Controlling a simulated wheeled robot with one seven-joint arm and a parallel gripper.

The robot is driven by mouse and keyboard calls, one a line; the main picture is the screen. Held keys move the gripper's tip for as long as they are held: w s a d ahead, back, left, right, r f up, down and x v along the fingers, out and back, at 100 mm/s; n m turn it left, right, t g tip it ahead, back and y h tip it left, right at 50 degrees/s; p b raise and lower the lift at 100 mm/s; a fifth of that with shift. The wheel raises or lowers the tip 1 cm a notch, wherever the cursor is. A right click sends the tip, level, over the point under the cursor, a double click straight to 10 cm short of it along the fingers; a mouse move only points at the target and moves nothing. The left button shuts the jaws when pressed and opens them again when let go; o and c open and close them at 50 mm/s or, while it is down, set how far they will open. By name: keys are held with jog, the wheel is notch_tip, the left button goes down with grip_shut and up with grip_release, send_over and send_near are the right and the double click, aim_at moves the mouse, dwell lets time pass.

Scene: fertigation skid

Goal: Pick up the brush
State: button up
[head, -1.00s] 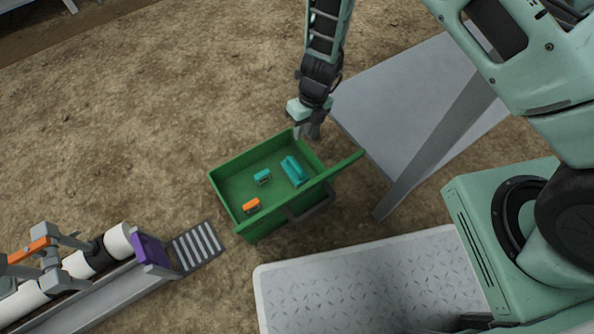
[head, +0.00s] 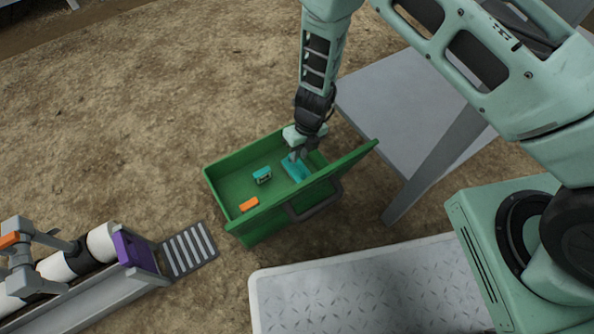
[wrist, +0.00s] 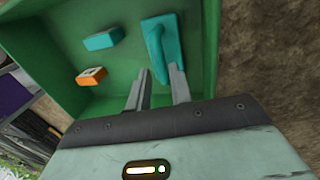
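The brush seems to be the larger teal piece with a long raised handle (head: 294,170), lying in the green bin. In the wrist view the brush (wrist: 163,40) lies near the bin's wall, just beyond my fingertips. My gripper (head: 297,156) is over the bin and hides part of the brush in the head view. In the wrist view my gripper (wrist: 160,70) is open, its fingers apart, with the near end of the handle showing between the tips. I cannot tell whether the fingers touch it.
The green bin (head: 228,170) also holds a small teal block (head: 262,175) and a small orange block (head: 249,204). A grey table (head: 400,95) stands right of the bin. A striped grate (head: 188,250) and a purple-ended channel (head: 133,250) lie at lower left.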

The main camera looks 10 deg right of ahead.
jog(key=f+b, duration=0.2)
jog(key=f, duration=0.1)
jog(key=f+b, duration=0.2)
jog(key=shift+a, duration=0.4)
jog(key=shift+r, duration=0.15)
jog(key=shift+c, duration=0.3)
jog(key=shift+s, duration=0.1)
grip_shut()
notch_tip(320, 180, up, 18)
jog(key=p, duration=1)
jog(key=shift+p, duration=0.4)
